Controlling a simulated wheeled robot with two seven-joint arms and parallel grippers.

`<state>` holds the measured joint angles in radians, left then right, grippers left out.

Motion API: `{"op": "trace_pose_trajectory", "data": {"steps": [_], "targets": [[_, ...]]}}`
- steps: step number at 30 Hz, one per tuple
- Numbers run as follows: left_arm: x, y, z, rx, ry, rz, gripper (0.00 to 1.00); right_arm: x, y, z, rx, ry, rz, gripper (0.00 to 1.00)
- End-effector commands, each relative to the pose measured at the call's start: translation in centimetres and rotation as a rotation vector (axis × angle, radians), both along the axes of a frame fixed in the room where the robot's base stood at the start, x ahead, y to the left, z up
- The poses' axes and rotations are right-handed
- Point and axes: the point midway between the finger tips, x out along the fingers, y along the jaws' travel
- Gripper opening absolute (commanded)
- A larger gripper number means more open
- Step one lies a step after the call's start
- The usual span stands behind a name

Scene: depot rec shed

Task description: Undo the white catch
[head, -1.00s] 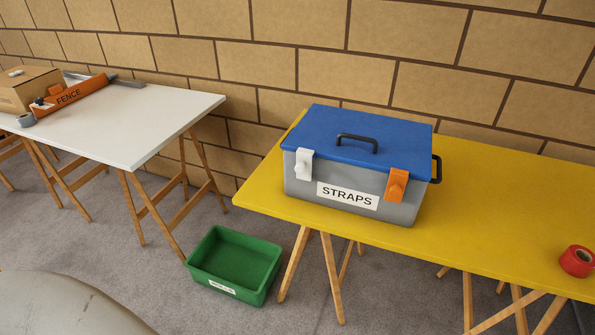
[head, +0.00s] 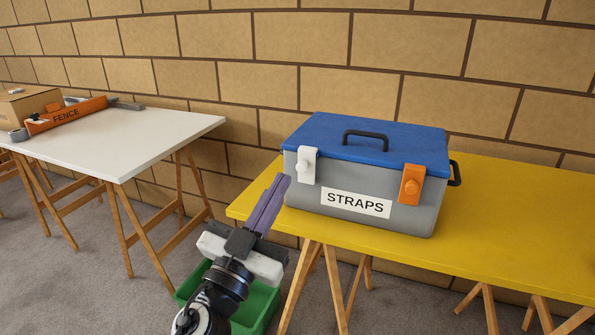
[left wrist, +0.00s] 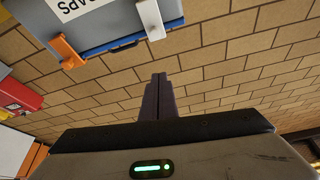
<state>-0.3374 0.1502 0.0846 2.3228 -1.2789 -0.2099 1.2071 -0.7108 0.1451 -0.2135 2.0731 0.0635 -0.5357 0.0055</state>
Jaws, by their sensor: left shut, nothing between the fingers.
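The white catch (head: 306,166) is on the front left of a grey box with a blue lid (head: 350,138). It spans the lid edge and the box front and looks fastened. An orange catch (head: 411,185) sits at the front right. My left gripper (head: 284,181) is shut and empty, its purple fingers pointing up toward the box, just left of and below the white catch, apart from it. In the left wrist view the white catch (left wrist: 151,18) shows at the top, left of the shut fingers (left wrist: 158,80), and the orange catch (left wrist: 67,50) is farther left. My right gripper is not in view.
The box stands on a yellow table (head: 500,230) with trestle legs. A green bin (head: 255,318) is on the floor behind my left arm. A white table (head: 150,135) at the left holds an orange fence piece (head: 66,115) and a cardboard box (head: 28,108).

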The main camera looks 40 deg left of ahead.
Motion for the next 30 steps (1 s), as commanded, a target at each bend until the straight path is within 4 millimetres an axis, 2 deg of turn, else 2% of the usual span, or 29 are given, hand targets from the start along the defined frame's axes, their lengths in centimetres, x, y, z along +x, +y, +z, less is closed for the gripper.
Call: {"op": "trace_pose_trajectory", "data": {"steps": [4,8,20,22,23,30], "targets": [[0.3,0.0,0.2,0.000,0.001,-0.001,0.00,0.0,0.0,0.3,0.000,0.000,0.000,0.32],[1.7,0.2,1.0,0.002,0.001,-0.001,0.00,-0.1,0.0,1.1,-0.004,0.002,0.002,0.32],[9.2,1.7,4.2,0.002,0.000,0.001,0.00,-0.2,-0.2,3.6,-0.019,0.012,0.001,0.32],[9.3,1.9,1.8,0.001,0.007,0.001,0.00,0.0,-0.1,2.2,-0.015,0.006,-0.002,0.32],[9.2,2.0,1.3,0.001,0.007,0.001,0.00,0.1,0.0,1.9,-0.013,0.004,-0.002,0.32],[9.2,2.3,-0.4,0.000,0.004,0.001,0.00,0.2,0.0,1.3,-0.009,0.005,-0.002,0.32]]}}
